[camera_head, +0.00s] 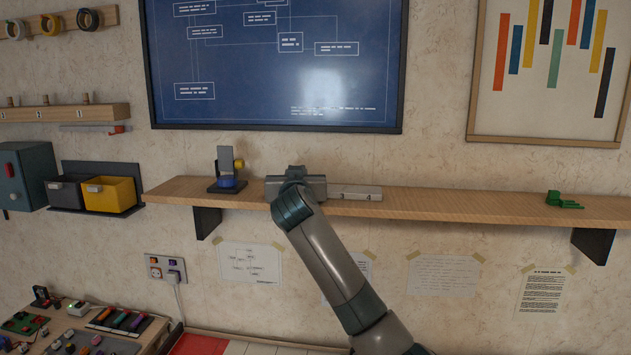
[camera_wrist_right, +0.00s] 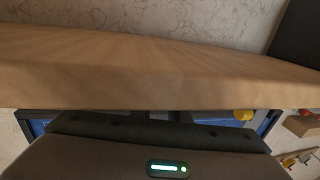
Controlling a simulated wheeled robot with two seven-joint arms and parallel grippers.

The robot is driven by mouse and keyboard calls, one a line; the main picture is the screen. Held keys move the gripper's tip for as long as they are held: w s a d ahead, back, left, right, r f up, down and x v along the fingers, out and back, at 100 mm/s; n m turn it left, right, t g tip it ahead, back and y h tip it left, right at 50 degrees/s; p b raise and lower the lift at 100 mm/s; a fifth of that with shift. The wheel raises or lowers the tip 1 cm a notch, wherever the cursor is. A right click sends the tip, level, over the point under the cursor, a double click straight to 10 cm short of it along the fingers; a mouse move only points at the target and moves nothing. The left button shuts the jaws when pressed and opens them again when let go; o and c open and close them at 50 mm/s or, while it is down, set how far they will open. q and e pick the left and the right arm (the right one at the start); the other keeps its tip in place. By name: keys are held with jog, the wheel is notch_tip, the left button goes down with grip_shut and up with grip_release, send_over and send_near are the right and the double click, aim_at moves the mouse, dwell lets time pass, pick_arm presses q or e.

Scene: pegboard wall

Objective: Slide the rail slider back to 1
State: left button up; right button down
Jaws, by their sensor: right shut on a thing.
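A light grey rail (camera_head: 358,193) lies along the wooden shelf, with small marks on its right part. My right gripper (camera_head: 294,181) is over the rail's left part, its arm coming up from below. It is shut on the rail slider, which is largely hidden behind the gripper and wrist. The left end of the rail and its number 1 mark cannot be made out. In the right wrist view a dark gripper body (camera_wrist_right: 150,130) fills the bottom, and its fingertips are hidden. My left gripper is not in view.
The wooden shelf (camera_head: 450,204) also shows in the right wrist view (camera_wrist_right: 150,65). A green object (camera_head: 563,200) lies far right. The shelf between rail and green object is clear.

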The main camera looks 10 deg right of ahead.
jog(key=shift+w+a, duration=0.1)
jog(key=shift+a, duration=0.45)
jog(key=shift+r, duration=0.1)
jog(key=c, duration=1.9)
grip_release()
jog(key=shift+o, duration=1.1)
jog(key=shift+w+a, duration=0.1)
jog(key=shift+a, duration=0.15)
jog(key=shift+d, duration=0.1)
